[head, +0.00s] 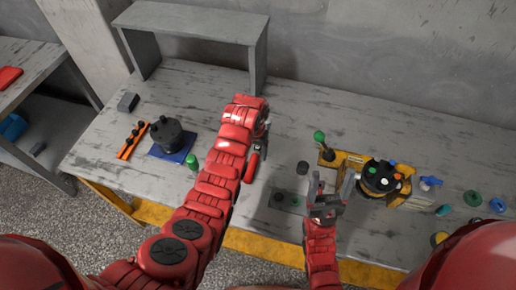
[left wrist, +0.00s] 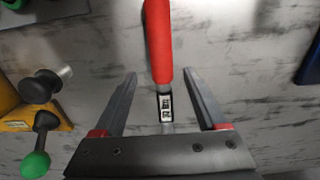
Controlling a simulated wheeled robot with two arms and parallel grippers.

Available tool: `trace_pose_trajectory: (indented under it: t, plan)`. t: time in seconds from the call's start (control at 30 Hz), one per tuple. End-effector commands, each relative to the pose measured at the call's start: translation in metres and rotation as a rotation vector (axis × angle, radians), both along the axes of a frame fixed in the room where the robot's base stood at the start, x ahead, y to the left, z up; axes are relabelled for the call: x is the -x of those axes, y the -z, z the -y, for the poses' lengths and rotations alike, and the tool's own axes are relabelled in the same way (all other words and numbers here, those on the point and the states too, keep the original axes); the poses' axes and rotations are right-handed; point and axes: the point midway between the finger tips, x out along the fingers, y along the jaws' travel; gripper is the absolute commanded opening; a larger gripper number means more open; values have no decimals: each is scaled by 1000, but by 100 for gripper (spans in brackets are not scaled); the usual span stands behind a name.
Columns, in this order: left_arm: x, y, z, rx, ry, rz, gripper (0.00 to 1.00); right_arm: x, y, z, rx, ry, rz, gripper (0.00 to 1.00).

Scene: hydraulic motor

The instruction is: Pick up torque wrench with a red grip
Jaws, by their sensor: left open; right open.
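The torque wrench shows its red grip (left wrist: 158,42) in the left wrist view, with a small label or readout below it. In the head view the red grip (head: 251,167) lies on the table beside my left arm, which partly hides the tool. My left gripper (left wrist: 160,73) is open, its two fingers on either side of the wrench, with gaps visible on both sides. In the head view my left gripper (head: 260,146) is mostly hidden by the arm. My right gripper (head: 332,186) is open and empty over the table's front part.
A yellow fixture with a black motor part (head: 382,176) and a green-knobbed lever (head: 319,136) stands at right. A dark pump-like part on a blue mat (head: 176,153), an orange rack (head: 131,141) and a green cylinder (head: 192,161) are at left. A grey shelf (head: 190,22) stands behind.

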Motion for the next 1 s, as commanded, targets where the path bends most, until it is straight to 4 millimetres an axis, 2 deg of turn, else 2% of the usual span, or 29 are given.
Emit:
trace_pose_trajectory:
  t: [0.03,0.17,0.4,0.73,0.77,1.0]
  plan:
    - [3,1,-2,-2,0,-8,74,0,-11,0,0,0,0,72]
    - [6,18,-5,-4,-1,-8,74,0,-25,0,0,0,0,72]
    - [4,41,-4,-1,-1,-4,74,0,-29,0,0,0,0,72]
    - [4,46,-4,-2,0,-2,74,0,-29,0,0,0,0,72]
    - [4,46,-4,-2,0,-2,70,0,-29,0,0,0,0,72]
    - [4,46,-4,-2,0,-2,27,0,-29,0,0,0,0,72]
